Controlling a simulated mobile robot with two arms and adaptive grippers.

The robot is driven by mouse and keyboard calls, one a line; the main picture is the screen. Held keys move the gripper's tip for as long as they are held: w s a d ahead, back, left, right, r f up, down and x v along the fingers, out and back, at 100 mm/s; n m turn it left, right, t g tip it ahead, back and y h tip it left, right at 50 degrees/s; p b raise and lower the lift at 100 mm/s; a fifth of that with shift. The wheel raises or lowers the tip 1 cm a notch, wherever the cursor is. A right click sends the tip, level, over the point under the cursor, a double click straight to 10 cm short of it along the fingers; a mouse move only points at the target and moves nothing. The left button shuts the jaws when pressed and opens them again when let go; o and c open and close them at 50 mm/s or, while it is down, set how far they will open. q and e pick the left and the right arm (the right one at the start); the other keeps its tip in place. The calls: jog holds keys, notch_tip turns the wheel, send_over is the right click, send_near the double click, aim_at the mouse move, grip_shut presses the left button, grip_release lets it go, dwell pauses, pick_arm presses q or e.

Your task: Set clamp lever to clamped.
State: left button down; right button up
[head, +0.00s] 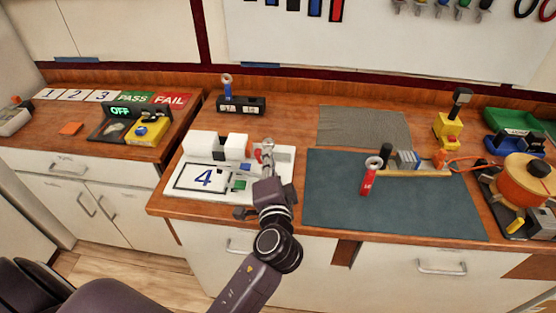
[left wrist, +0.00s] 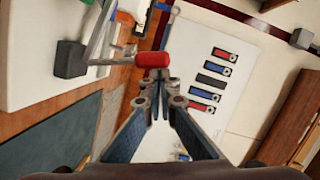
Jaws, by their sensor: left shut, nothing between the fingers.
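The clamp lever (head: 258,155) stands at the right side of a white fixture board (head: 283,160), partly hidden by my left gripper (head: 266,150). In the left wrist view the lever's red grip (left wrist: 152,60) sits at the end of a thin metal rod that runs left to a dark grey block (left wrist: 70,60). My left gripper (left wrist: 160,82) is shut and empty, with its tips just below the red grip in that view. I cannot tell whether they touch it. My right gripper is not in view.
A black box (head: 240,105) stands behind the board.

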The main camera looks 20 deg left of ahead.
pick_arm(q)
jog(key=shift+s+a+f+n+h, duration=0.1)
jog(key=shift+s+a+n+h, duration=0.05)
jog(key=shift+a+n, duration=0.4)
jog(key=shift+s+a+f+n+h, duration=0.1)
jog(key=shift+s+a+n+h, duration=0.05)
jog(key=shift+a+n, duration=0.4)
jog(key=shift+r, duration=0.1)
